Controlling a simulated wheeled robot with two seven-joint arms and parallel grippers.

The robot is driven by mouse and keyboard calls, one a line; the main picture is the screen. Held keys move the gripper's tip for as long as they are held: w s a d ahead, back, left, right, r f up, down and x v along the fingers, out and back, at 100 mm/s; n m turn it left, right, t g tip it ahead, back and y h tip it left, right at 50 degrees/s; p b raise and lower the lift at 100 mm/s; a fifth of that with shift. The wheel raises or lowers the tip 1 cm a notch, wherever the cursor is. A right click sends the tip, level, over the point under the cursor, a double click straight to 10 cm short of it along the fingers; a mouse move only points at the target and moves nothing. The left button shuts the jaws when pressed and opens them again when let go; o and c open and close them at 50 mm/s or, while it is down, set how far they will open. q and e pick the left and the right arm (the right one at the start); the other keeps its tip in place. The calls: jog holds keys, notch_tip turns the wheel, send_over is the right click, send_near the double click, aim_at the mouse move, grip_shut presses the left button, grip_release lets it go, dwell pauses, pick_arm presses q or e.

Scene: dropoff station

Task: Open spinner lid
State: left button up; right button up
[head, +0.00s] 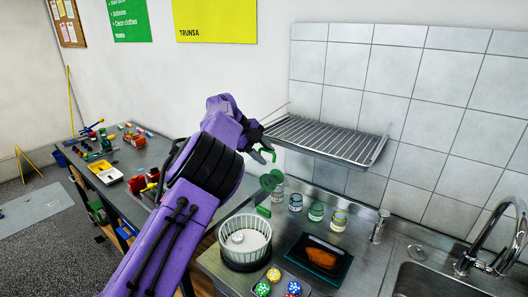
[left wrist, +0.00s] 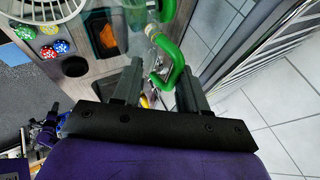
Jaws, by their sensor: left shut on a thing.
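The spinner (head: 245,262) is a clear bowl with a white basket inside, standing on the metal counter. Its top is open, and the basket edge also shows in the left wrist view (left wrist: 42,12). The clear lid (head: 272,183) with green parts is tilted up behind the bowl's right side. I cannot tell whether it touches the rim. My left gripper (head: 265,154) is above the lid, shut on its green handle (left wrist: 176,66). In the left wrist view the handle lies between the two fingers (left wrist: 158,84). My right gripper is out of view.
Several small jars (head: 316,211) and a dark tray with orange food (head: 320,256) stand right of the bowl. A wire rack (head: 330,138) juts from the tiled wall above. A sink (head: 430,283) and tap are at right.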

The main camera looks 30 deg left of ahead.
pick_arm(q)
jog(key=shift+a+f, duration=0.1)
jog(key=b+v, duration=0.2)
jog(key=v, duration=0.8)
jog(key=shift+r, duration=0.4)
jog(key=shift+s, duration=0.1)
